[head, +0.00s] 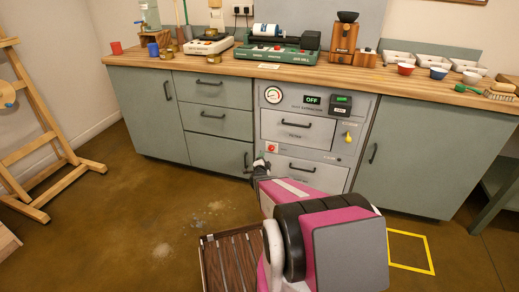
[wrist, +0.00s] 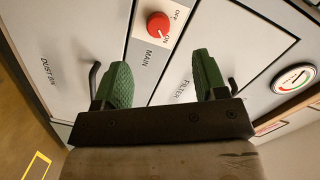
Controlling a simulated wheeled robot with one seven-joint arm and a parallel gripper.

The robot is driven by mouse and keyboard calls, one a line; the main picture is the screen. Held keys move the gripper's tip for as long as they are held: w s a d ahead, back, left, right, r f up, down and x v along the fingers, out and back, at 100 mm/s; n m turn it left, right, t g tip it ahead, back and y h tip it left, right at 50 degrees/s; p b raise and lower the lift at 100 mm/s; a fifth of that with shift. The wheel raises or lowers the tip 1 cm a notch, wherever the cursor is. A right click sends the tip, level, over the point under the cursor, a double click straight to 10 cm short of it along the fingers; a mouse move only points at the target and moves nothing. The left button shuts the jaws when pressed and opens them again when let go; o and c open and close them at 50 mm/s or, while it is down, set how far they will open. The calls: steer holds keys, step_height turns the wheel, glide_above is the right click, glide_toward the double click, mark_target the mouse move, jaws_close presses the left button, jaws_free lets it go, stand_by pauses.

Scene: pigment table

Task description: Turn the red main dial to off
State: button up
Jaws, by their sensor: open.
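The red main dial (wrist: 158,24) sits on a white plate (wrist: 156,45) marked OFF, ON and MAIN in the wrist view. Its white pointer mark faces the ON side. In the head view the dial (head: 272,147) is on the lower left of the grey dust extractor panel (head: 356,105), left of the drawers. My gripper (wrist: 163,85) is open and empty, its two green fingers apart. The dial shows beyond and between the fingertips, and I see no contact. In the head view my gripper (head: 260,160) is low in front of the panel, close to the dial.
The panel has a filter drawer (head: 298,132), a lower dust bin drawer (head: 304,175), a gauge (head: 273,95), a display reading OFF (head: 312,100), a green switch (head: 341,104) and a yellow knob (head: 348,137). Grey cabinets flank it. An easel (head: 35,130) stands left.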

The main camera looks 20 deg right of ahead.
mark_target(271, 149)
steer(key=shift+m+h, duration=0.7)
steer(key=shift+h, duration=0.1)
steer(key=x, duration=0.7)
steer(key=f+x, duration=0.1)
steer(key=x, duration=0.3)
steer(key=shift+d, duration=0.25)
steer(key=shift+r, duration=0.1)
steer(key=c, duration=0.9)
